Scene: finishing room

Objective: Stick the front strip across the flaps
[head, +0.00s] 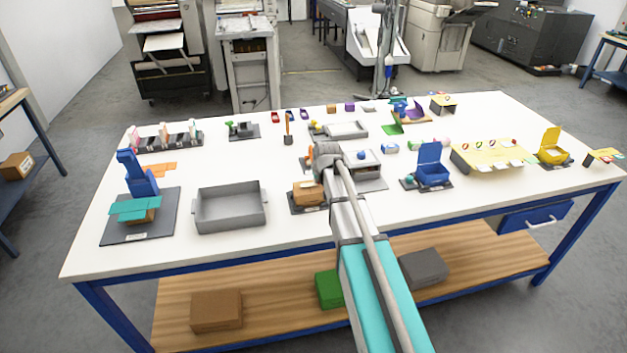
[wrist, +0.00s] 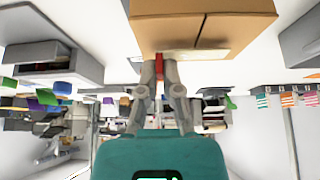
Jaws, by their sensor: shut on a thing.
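A brown cardboard box (head: 303,196) sits on a dark base plate near the table's front middle. It fills the top of the wrist view (wrist: 235,32), where a dark seam between its flaps shows. A pale tan strip (wrist: 205,55) lies along the box edge nearest my gripper. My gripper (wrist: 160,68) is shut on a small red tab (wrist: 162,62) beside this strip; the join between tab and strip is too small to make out. In the head view my gripper (head: 318,165) is just above and behind the box, partly hidden by my arm.
A grey open tray (head: 230,226) stands left of the box, with a blue and teal fixture (head: 140,175) further left. A grey block station (head: 368,184) is close on the right, then a blue open box (head: 432,176). White tabletop is clear between stations.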

